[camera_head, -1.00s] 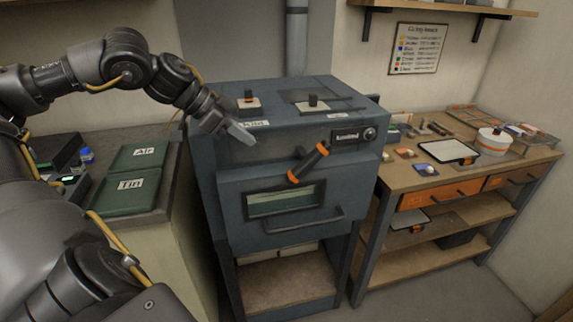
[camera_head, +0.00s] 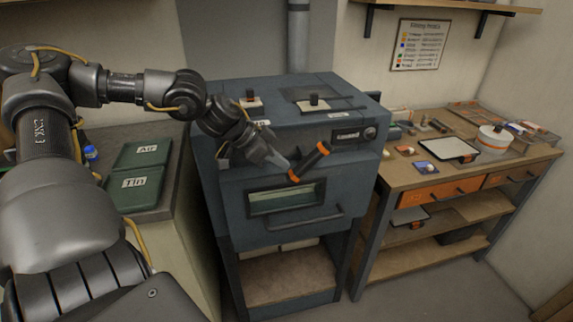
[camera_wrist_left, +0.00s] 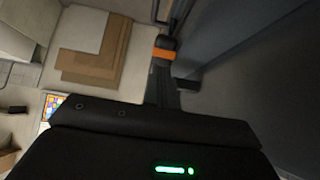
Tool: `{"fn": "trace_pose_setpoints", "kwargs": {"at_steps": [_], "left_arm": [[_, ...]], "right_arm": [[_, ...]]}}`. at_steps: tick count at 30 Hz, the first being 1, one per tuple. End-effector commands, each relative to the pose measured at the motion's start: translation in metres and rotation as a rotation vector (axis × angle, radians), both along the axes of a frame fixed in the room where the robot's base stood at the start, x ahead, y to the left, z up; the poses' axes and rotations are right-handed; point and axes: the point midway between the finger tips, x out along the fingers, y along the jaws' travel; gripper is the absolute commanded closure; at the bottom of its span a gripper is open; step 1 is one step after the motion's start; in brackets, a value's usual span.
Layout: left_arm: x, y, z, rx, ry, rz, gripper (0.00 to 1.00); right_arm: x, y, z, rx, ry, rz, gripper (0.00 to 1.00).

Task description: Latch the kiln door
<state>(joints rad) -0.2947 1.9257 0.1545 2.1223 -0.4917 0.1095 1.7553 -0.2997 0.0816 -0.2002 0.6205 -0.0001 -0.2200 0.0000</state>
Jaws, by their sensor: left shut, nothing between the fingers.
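The blue-grey kiln (camera_head: 225,190) stands in the middle of the head view. Its door (camera_head: 330,195) has a window and a bar handle and looks closed. The latch lever (camera_head: 309,161), black with orange bands, sits slanted above the window, its upper end to the right. My left gripper (camera_head: 279,165) is shut and empty, its tips just left of the lever's lower end. I cannot tell if they touch. In the left wrist view an orange-banded black piece, apparently the lever (camera_wrist_left: 165,53), shows beyond the gripper body. My right gripper is not in view.
A wooden workbench (camera_head: 385,172) with trays and a white pot (camera_head: 494,139) stands to the right. Green boxes (camera_head: 136,183) lie on the left counter. The floor before the kiln looks clear.

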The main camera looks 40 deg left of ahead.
Motion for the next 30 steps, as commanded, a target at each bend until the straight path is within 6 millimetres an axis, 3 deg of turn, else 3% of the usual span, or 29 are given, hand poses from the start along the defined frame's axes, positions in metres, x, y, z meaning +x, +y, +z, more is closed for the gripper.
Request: {"fn": "trace_pose_setpoints", "kwargs": {"at_steps": [10, 24, 30], "left_arm": [[0.013, -0.009, -0.017, 0.000, 0.001, 0.001, 1.00], [0.015, -0.010, -0.018, -0.001, -0.001, 0.001, 1.00], [0.010, -0.001, -0.015, -0.001, -0.004, 0.018, 1.00]], "right_arm": [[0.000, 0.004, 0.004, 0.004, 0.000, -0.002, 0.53], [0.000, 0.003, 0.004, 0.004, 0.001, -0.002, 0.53], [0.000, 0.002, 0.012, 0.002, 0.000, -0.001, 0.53]]}}
